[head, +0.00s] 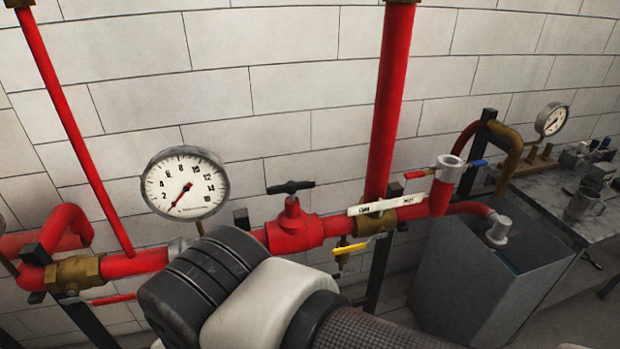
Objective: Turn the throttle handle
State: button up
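A black bar handle (290,187) sits on top of a red valve body (294,229) in the horizontal red pipe, near the middle of the head view. It lies roughly level and looks like the throttle handle, though no readable label confirms this. To its right, a long white lever (387,205) with small black lettering lies along the pipe over a brass valve body (372,224). My gripper is not in view. My arm covers the lower middle of the picture and hides part of the pipe left of the red valve.
A round pressure gauge (185,184) stands left of the valve. A yellow lever (363,246) hangs below the pipe. A vertical red pipe (390,110) rises behind the white lever. A grey tank (480,290) and a cluttered bench (553,208) stand at right.

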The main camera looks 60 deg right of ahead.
aim_at(291, 187)
jog(key=l+z, duration=0.1)
jog(key=z, duration=0.4)
jog(key=l+z, duration=0.1)
jog(key=z, duration=0.35)
jog(key=l+z, duration=0.1)
jog(key=z, duration=0.4)
